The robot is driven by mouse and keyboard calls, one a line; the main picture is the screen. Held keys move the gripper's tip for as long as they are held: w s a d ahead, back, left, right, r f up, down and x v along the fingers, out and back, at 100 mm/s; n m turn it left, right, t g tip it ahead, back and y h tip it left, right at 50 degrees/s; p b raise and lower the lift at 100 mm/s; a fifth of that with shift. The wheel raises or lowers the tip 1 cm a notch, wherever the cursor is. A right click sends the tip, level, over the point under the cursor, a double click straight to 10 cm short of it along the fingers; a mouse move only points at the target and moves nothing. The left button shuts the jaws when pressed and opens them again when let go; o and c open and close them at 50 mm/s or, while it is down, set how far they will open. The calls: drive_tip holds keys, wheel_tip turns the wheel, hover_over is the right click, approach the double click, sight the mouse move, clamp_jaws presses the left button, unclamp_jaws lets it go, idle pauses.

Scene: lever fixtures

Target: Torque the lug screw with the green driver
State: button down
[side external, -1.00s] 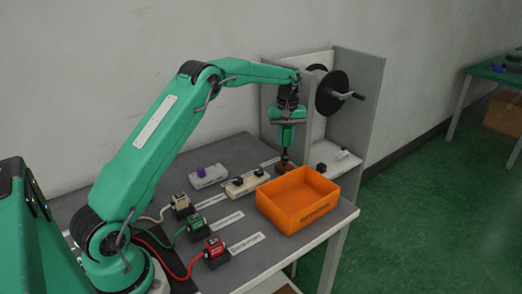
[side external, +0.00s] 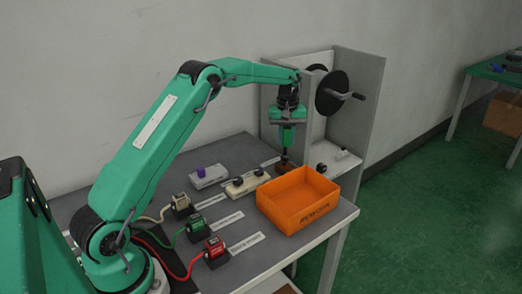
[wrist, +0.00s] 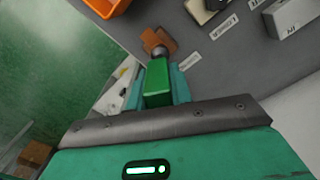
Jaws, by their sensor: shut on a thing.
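My gripper (side external: 287,133) is shut on the green driver, whose green handle (wrist: 158,83) shows between the fingers in the wrist view. The driver points straight down in the side view, with its dark lower end (side external: 284,156) at the brown block (side external: 282,168) near the back of the table. In the wrist view the driver's round grey end (wrist: 159,51) overlaps the orange-brown block (wrist: 153,36). The lug screw itself is hidden under the driver, so I cannot tell how it is seated or turned.
An orange bin (side external: 299,215) stands just in front of the brown block. A cream fixture (side external: 246,184) and a grey fixture with a purple knob (side external: 209,176) lie to the left. Cabled cream, green and red units line the near side. A grey panel with a black crank wheel (side external: 331,93) rises behind.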

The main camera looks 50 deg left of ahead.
sight(287, 127)
drive_tip(key=shift+f, duration=0.8)
drive_tip(key=shift+m, duration=0.3)
drive_tip(key=shift+m, duration=1.2)
drive_tip(key=shift+r, duration=0.15)
drive_tip(key=shift+r, duration=2.4)
